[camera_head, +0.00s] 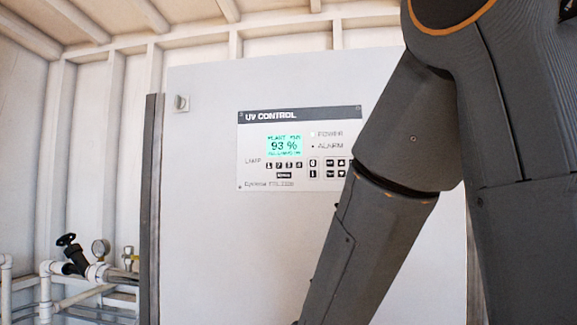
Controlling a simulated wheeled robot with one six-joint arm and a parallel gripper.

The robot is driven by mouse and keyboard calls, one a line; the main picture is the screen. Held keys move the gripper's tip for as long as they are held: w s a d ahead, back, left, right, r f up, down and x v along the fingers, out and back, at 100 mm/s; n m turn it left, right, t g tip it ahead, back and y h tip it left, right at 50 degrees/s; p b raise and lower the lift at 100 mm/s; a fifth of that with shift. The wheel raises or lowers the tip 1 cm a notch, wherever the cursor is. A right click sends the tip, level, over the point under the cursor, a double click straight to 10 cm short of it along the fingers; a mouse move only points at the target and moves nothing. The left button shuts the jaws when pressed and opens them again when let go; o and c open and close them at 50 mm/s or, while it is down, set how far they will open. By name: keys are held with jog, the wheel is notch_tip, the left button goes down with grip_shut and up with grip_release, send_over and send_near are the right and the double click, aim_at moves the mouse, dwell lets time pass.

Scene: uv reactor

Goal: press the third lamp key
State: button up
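The UV control panel (250,145) is a pale plate with a dark title strip, on the front of a large white cabinet (210,240). Its green display (284,146) reads 93 %. Below the display, right of the word LAMP, is a row of small dark keys. The third lamp key (289,165) is in this row, and its marking is too small to read surely. My arm comes down from the upper right, just right of the keys, and covers the panel's lower right edge. My gripper is out of view below the picture.
More small dark keys (328,168) sit right of the lamp row, close to my arm's outline. A wide dark key (284,175) lies below the row. A latch (181,103) is at the cabinet's upper left. Pipes with a black valve (75,258) and a gauge (100,249) stand at left.

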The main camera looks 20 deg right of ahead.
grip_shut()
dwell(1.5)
